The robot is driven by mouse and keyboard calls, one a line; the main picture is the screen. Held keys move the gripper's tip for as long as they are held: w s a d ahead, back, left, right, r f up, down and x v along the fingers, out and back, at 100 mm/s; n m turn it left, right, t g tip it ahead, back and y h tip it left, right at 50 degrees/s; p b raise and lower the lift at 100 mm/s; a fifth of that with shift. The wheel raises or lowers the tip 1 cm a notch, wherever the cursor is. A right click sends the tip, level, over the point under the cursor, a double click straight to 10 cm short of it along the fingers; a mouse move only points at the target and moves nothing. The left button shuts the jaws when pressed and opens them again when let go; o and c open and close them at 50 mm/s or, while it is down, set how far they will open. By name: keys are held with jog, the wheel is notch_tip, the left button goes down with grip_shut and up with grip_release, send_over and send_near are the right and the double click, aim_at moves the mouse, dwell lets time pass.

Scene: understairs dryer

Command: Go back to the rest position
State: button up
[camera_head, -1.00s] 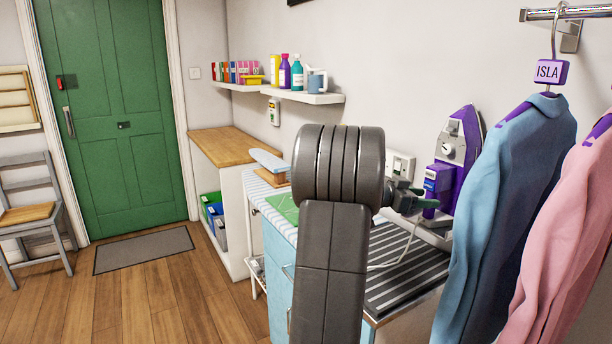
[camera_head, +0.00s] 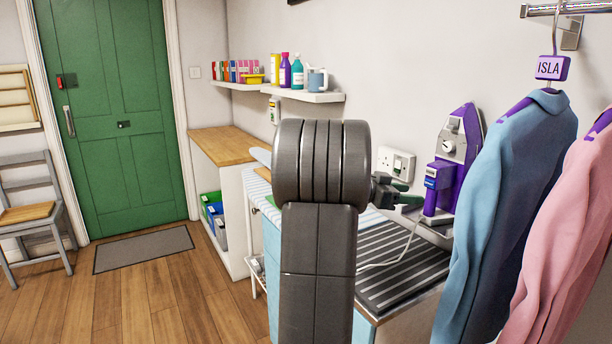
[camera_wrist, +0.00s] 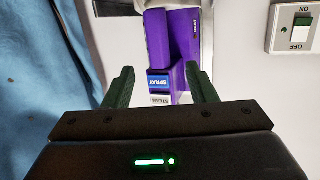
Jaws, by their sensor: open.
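My arm rises in front of the counter in the head view. My gripper (camera_head: 405,195) sticks out to its right, beside the purple iron (camera_head: 452,165). In the wrist view my gripper (camera_wrist: 160,90) is open, its two green fingers apart and nothing held between them. The iron's purple body (camera_wrist: 175,45), with its blue SPRAY button (camera_wrist: 160,82), shows beyond the fingertips. The iron stands upright on its rest at the back of the counter. In the head view my arm hides part of the counter.
A wall socket (camera_head: 396,164) is behind my gripper; its switch (camera_wrist: 302,22) shows in the wrist view. A blue shirt (camera_head: 515,190) and a pink shirt (camera_head: 572,230) hang at the right. A cord crosses the striped mat (camera_head: 400,265).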

aim_at(429, 171)
jog(key=v, duration=0.9)
jog(key=p+x, duration=0.1)
jog(key=x, duration=1.3)
jog(key=shift+d+r, duration=0.15)
jog(key=shift+r+p, duration=0.55)
jog(key=shift+p, duration=0.6)
notch_tip(429, 171, up, 6)
jog(key=p, duration=0.8)
jog(key=shift+f, duration=0.2)
jog(key=shift+r+p, duration=0.1)
jog(key=shift+p, duration=1.15)
jog(key=shift+f+n+y+p, duration=0.25)
jog(key=shift+n+y+p, duration=0.05)
jog(key=shift+p, duration=0.05)
jog(key=shift+s, duration=0.15)
